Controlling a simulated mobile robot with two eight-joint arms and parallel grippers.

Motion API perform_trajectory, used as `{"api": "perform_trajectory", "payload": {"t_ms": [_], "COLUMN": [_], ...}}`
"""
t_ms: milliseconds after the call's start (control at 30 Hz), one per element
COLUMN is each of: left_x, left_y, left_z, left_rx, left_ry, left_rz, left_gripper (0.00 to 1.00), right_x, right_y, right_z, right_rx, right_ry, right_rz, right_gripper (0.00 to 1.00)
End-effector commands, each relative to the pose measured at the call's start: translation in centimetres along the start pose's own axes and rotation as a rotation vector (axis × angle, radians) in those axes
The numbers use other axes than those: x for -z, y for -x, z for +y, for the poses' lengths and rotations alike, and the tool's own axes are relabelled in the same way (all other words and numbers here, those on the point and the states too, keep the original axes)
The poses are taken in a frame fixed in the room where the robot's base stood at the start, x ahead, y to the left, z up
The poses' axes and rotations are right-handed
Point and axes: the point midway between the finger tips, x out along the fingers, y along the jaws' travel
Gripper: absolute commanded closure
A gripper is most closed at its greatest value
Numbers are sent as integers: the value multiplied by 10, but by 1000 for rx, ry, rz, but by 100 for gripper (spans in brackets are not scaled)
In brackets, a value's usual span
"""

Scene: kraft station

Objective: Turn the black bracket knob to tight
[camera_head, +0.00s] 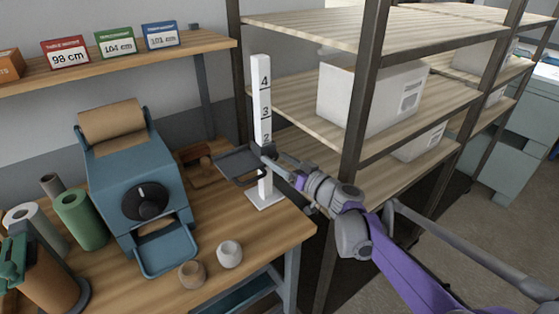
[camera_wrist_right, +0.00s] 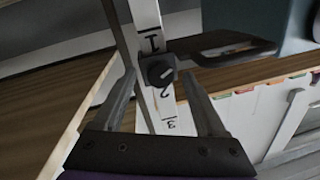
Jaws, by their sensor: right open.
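The white numbered post (camera_head: 262,100) stands upright on a square base near the table's right edge. A black bracket (camera_head: 238,163) with a flat arm is mounted on it, below the number 2 in the head view. The black bracket knob (camera_wrist_right: 160,71), a small round knob with a light mark, faces the right wrist camera. My right gripper (camera_head: 277,161) reaches in from the right. In the wrist view its open fingers stand on either side of the knob; I cannot tell whether they touch it. My left gripper is not in view.
A blue dispenser (camera_head: 120,178) with a paper roll and black dial stands left of the post. A dark metal shelf rack (camera_head: 364,110) with white boxes stands close behind my right arm.

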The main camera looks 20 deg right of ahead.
Motion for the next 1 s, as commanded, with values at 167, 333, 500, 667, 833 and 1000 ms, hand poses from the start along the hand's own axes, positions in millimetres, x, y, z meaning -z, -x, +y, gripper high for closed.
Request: {"api": "perform_trajectory", "payload": {"t_ms": [167, 333, 500, 667, 833, 1000], "left_x": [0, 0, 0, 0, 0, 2], "left_y": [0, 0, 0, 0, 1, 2], "left_z": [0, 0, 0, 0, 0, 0], "left_rx": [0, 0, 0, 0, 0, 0], "left_ry": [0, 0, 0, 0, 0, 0], "left_rz": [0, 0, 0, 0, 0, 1], "left_gripper": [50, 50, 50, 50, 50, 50], "right_x": [0, 0, 0, 0, 0, 0], "right_y": [0, 0, 0, 0, 0, 0], "right_z": [0, 0, 0, 0, 0, 0], "right_rx": [0, 0, 0, 0, 1, 4], "right_ry": [0, 0, 0, -1, -22, -88], "right_rz": [0, 0, 0, 0, 3, 11], "right_gripper": [35, 66, 96, 100, 100, 100]}}
